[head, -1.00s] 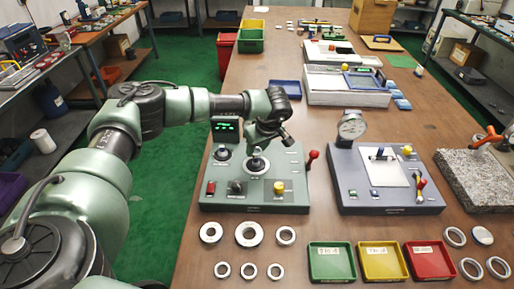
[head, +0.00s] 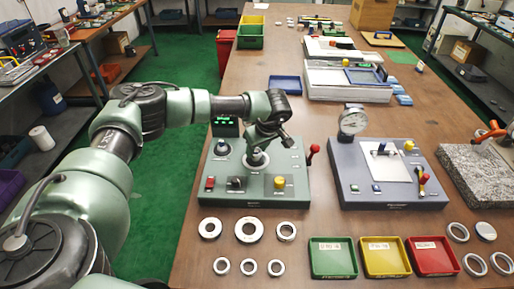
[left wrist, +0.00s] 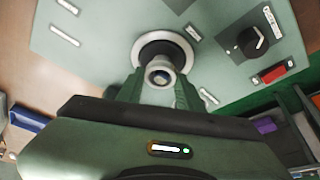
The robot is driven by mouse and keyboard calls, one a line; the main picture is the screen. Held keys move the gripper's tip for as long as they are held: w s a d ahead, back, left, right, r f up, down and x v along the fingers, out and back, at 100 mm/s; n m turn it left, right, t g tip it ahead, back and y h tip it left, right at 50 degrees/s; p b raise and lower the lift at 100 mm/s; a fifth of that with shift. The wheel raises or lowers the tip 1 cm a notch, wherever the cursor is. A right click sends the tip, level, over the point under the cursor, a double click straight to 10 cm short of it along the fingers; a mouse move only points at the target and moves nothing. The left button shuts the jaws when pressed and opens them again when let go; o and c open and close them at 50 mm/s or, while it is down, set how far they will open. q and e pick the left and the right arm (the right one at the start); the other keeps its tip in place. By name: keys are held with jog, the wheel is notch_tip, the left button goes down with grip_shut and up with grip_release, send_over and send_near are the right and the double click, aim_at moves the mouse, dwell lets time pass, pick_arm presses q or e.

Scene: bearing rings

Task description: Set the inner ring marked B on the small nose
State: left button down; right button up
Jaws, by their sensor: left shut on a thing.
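A green gauge device (head: 240,192) stands on the table, with a smaller post (head: 220,148) at its left and a larger round seat (head: 255,160) beside it. My left gripper (head: 257,148) is over the larger seat, pointing down. In the left wrist view its fingers (left wrist: 160,84) are shut on a small silver round piece (left wrist: 160,71) in the middle of the dark seat with a pale rim (left wrist: 140,48). I cannot tell whether this piece is a ring or part of the device. No letter B is readable. My right gripper is not in view.
Larger rings (head: 249,230) and smaller rings (head: 248,267) lie in two rows in front of the device. Green (head: 333,272), yellow (head: 385,270) and red (head: 432,268) trays stand to their right. A grey dial-gauge device (head: 385,197) and a granite block (head: 480,180) are further right.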

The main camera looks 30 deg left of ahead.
pick_arm(q)
jog(key=shift+f+b, duration=0.6)
jog(key=shift+f, duration=0.35)
jog(key=c, duration=0.8)
grip_release()
jog(key=shift+c, duration=0.2)
jog(key=b+v, duration=0.1)
jog(key=v, duration=0.6)
jog(key=shift+d+r, duration=0.15)
jog(key=shift+r, duration=0.2)
jog(key=shift+s, duration=0.1)
